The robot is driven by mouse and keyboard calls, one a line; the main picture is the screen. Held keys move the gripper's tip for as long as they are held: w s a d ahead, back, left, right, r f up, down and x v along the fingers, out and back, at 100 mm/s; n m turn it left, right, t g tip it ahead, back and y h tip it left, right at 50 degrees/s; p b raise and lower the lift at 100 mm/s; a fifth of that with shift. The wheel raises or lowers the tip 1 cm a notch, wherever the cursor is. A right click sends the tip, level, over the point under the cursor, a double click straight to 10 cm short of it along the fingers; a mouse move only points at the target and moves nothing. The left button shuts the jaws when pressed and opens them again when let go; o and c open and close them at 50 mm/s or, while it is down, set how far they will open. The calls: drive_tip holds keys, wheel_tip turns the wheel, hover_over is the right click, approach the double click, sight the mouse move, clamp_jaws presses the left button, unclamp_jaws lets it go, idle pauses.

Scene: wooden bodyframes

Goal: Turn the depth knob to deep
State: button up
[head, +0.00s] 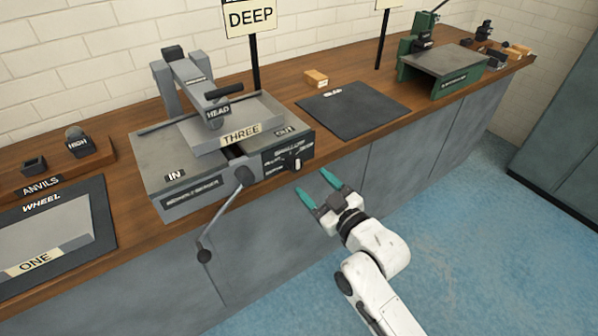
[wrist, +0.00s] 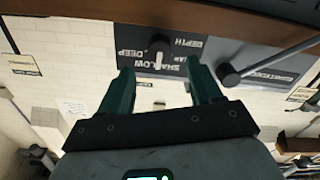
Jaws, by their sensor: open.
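The depth knob (head: 296,163) is small, with a dark body and a white pointer. It sits on the front face of the grey machine (head: 180,205), near its right end. In the wrist view the knob (wrist: 158,46) appears upside down beside the words DEPTH, DEEP and SHALLOW. Its white pointer lies by the SHALLOW lettering; its exact setting is hard to read. My gripper (head: 312,182) has teal fingers, open and empty, in front of the knob and apart from it. In the wrist view the knob shows beyond the gap between the fingertips (wrist: 159,66).
A sign (head: 250,18) reading DEEP stands behind the machine. A lever with a dark hub (head: 244,176) juts from the machine's front, left of the knob. A dark mat (head: 352,108) lies to the right on the wooden bench. The floor before the bench is clear.

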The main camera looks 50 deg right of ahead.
sight(297, 169)
drive_tip(key=shift+x, duration=3.2)
drive_tip(key=shift+c, duration=0.3)
drive_tip(key=shift+s, duration=0.1)
drive_tip(key=c, duration=1)
drive_tip(key=shift+m, duration=0.4)
drive_tip(key=m+p, duration=0.3)
drive_tip(key=m, duration=0.2)
drive_tip(key=shift+r+m, duration=0.1)
drive_tip(key=shift+m, duration=0.2)
drive_tip(key=m+p, duration=0.2)
drive_tip(key=m, duration=0.3)
drive_tip(key=shift+a, duration=0.15)
drive_tip(key=shift+m+p, duration=0.3)
drive_tip(key=shift+m, duration=0.1)
